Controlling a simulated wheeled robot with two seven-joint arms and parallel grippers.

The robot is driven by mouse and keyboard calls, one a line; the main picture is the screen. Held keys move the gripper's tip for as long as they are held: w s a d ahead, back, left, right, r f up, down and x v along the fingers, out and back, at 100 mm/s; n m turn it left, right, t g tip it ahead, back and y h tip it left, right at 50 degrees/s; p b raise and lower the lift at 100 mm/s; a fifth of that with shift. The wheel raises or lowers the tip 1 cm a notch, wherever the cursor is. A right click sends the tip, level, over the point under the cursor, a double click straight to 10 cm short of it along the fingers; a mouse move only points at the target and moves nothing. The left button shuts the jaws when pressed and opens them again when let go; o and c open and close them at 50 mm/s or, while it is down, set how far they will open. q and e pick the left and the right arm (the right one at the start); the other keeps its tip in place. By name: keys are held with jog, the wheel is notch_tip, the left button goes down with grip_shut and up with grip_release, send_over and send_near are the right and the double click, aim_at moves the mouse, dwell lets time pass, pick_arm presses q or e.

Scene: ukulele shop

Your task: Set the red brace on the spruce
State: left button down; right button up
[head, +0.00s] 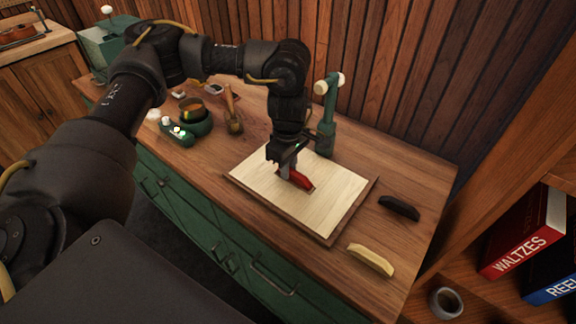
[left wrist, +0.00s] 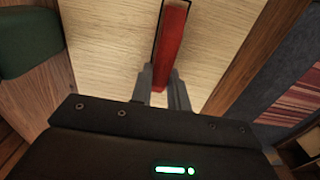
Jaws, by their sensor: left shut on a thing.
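The red brace (head: 302,181) is a short red bar over the middle of the pale spruce board (head: 255,183). My left gripper (head: 284,172) is shut on the red brace and points down at the board. In the left wrist view the red brace (left wrist: 168,45) runs up the picture from between the fingers (left wrist: 163,88), with the spruce (left wrist: 110,40) behind it. A thin dark line shows on the board beside the brace's far end. I cannot tell whether the brace touches the board. My right gripper is not in view.
A black brace (head: 399,207) and a cream brace (head: 371,260) lie on the bench right of the board. A green post (head: 327,120) stands behind the board. A green pot (head: 194,118) and small tools stand left. Books (head: 525,235) fill a shelf at right.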

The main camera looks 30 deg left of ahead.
pick_arm(q)
jog(key=shift+d, duration=0.1)
dwell(0.6)
jog(key=c, duration=1)
grip_release()
jog(key=shift+r, duration=0.2)
jog(key=shift+r+p, duration=0.55)
jog(key=shift+p, duration=0.25)
notch_tip(320, 180, up, 6)
jog(key=p, duration=0.5)
jog(key=shift+f, duration=0.15)
jog(key=shift+s+f, duration=0.1)
